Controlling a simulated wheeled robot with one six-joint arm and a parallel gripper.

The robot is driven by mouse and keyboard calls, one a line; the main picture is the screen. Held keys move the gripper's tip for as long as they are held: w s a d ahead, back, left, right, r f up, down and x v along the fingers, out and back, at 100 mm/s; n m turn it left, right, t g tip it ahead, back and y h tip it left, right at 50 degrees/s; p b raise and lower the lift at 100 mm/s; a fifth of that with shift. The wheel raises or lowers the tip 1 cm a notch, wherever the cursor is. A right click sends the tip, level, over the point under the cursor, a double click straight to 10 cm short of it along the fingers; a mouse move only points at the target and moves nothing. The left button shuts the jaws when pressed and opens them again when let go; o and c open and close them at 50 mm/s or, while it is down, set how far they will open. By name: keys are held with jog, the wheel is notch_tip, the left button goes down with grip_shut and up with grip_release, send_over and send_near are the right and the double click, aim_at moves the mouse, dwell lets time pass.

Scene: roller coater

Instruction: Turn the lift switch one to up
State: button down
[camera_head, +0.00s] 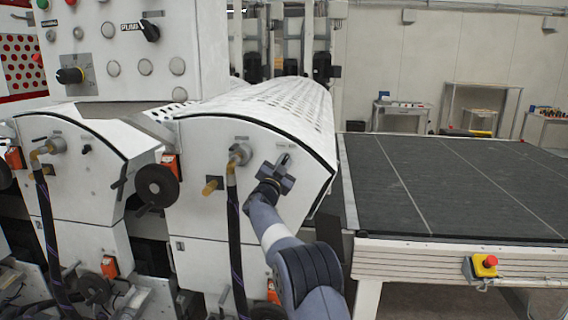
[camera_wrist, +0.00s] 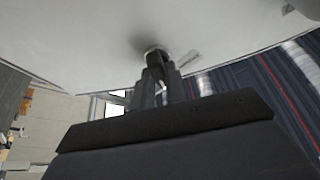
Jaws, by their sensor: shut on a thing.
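My gripper (camera_head: 284,166) is at the white side panel (camera_head: 205,150) of the right coater unit, near the panel's upper right. In the wrist view my gripper (camera_wrist: 158,62) is shut on a small dark switch with a round base on the white panel. The lift switch one (camera_wrist: 155,52) is mostly hidden between the fingers, so its setting cannot be read. A short light lever or handle (camera_wrist: 187,60) sticks out just right of the fingers.
A hose fitting (camera_head: 239,154) with a black hose and a dark handwheel (camera_head: 157,186) are left of my arm. A control panel (camera_head: 120,50) with knobs stands at upper left. A dark conveyor (camera_head: 440,185) with a red emergency button (camera_head: 489,262) lies at right.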

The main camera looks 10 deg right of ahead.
jog(key=c, duration=1.4)
grip_release()
jog(key=shift+c, duration=0.2)
jog(key=b+v, duration=0.4)
jog(key=v, duration=0.6)
jog(key=shift+s+a+f+b, duration=0.15)
jog(key=shift+s+a+b, duration=0.05)
jog(key=shift+s+b, duration=0.2)
jog(key=shift+w, duration=0.1)
jog(key=shift+p+x, duration=2.4)
jog(key=shift+x, duration=3.05)
